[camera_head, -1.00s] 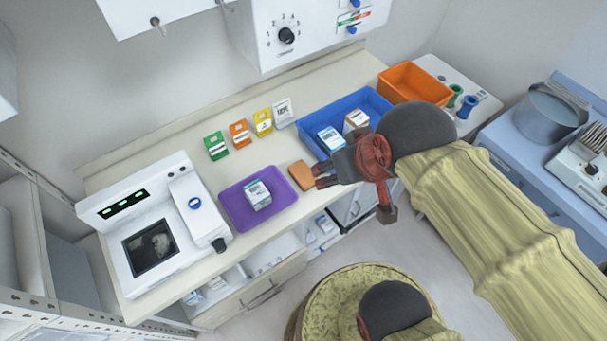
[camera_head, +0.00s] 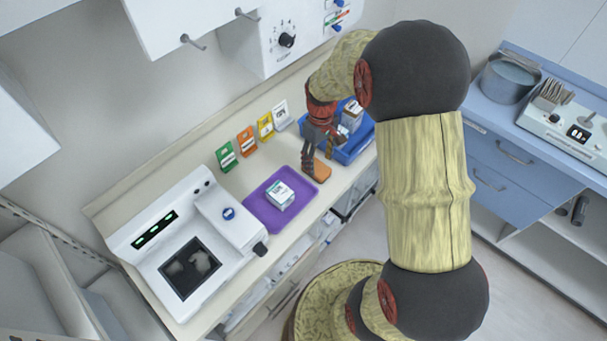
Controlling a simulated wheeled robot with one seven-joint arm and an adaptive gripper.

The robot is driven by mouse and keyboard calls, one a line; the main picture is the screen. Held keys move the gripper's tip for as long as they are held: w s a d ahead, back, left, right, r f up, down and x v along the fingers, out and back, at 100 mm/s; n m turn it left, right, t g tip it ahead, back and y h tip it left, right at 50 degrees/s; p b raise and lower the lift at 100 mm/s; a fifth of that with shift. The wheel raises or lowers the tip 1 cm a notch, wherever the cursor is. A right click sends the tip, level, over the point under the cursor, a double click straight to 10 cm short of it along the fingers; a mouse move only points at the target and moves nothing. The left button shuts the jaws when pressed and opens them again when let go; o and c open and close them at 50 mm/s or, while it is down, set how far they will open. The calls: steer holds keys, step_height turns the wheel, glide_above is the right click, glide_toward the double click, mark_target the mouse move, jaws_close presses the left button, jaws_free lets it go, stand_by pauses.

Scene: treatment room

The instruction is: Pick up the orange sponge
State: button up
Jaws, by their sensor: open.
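The orange sponge (camera_head: 321,172) lies flat on the counter, between the purple tray and the blue bin. My gripper (camera_head: 316,166) points down right at the sponge from above, with its fingers apart. One finger is at the sponge's left side and covers part of it. I cannot tell whether the fingers touch it. The other finger is partly hidden against the blue bin.
A purple tray (camera_head: 257,203) with a small white box (camera_head: 280,194) on it is left of the sponge. The blue bin (camera_head: 355,150) holding boxes stands close on the right. Several coloured packets (camera_head: 247,141) stand along the back. A white machine (camera_head: 150,240) is at the left.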

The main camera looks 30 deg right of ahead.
mark_target(316, 167)
steer(key=shift+w+r+n+t, duration=0.35)
steer(key=shift+w+r, duration=0.2)
steer(key=shift+w, duration=0.2)
steer(key=shift+n, duration=0.25)
steer(key=shift+d+f, duration=0.15)
steer(key=shift+d, duration=0.05)
step_height(316, 167, down, 2)
steer(key=shift+a+f, duration=0.15)
steer(key=shift+w+f+b, duration=0.15)
steer(key=shift+f+b, duration=0.7)
steer(key=shift+f, duration=1.8)
steer(key=c, duration=0.3)
steer(key=shift+c, duration=1.3)
steer(key=shift+r, duration=0.1)
